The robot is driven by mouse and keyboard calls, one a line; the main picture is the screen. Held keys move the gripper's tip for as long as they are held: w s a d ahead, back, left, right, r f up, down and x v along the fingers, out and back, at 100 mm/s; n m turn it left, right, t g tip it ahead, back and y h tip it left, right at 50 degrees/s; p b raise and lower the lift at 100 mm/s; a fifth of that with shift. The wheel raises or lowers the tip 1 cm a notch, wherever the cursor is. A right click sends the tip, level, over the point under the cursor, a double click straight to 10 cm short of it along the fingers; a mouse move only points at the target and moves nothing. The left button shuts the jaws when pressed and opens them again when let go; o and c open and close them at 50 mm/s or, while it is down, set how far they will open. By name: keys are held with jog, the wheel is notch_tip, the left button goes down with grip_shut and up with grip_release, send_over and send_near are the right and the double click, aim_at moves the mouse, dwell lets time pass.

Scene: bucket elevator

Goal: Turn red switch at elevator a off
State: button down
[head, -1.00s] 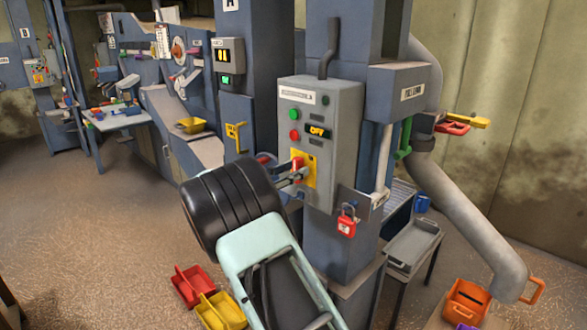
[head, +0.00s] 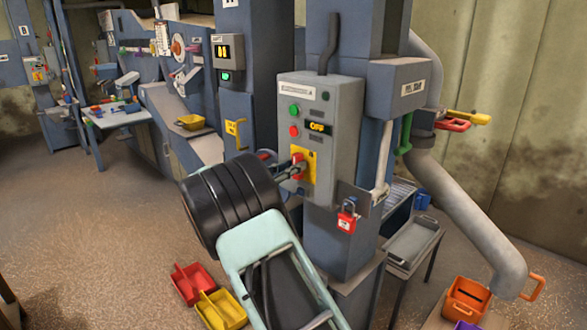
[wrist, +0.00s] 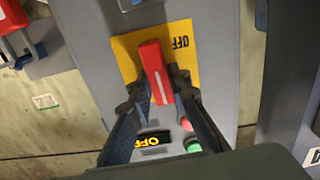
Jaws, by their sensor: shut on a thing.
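The red switch (head: 298,166) is a red handle on a yellow plate (head: 311,160), low on the front of a grey control box (head: 345,125). In the wrist view the red handle (wrist: 153,66) stands roughly along the plate's long side, and an OFF label shows beside it. My gripper (wrist: 157,90) has its two dark fingers on either side of the handle, shut on it. In the head view my gripper (head: 289,172) reaches the handle from the left, and my forearm hides part of the fingers. The box's display (head: 318,127) reads OFF.
Green and red buttons (head: 294,131) sit above the switch. A red padlock (head: 347,218) hangs at the box's lower right. Red and yellow bins lie on the floor by my arm.

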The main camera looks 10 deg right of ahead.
jog(key=n+b, duration=0.1)
jog(key=b, duration=0.1)
jog(key=shift+f+n+b, duration=0.3)
jog(key=shift+f+n, duration=0.05)
jog(key=shift+n, duration=0.05)
jog(key=shift+w+n+b, duration=0.1)
jog(key=shift+n+b, duration=0.8)
jog(key=shift+w+a+n+b, duration=0.1)
jog(key=shift+n+b, duration=0.2)
jog(key=shift+n, duration=3.15)
jog(key=shift+w+a+n+b, duration=0.1)
jog(key=shift+n+b, duration=0.2)
jog(key=shift+n, duration=3.15)
jog(key=shift+f, duration=0.1)
jog(key=c, duration=1.8)
grip_release()
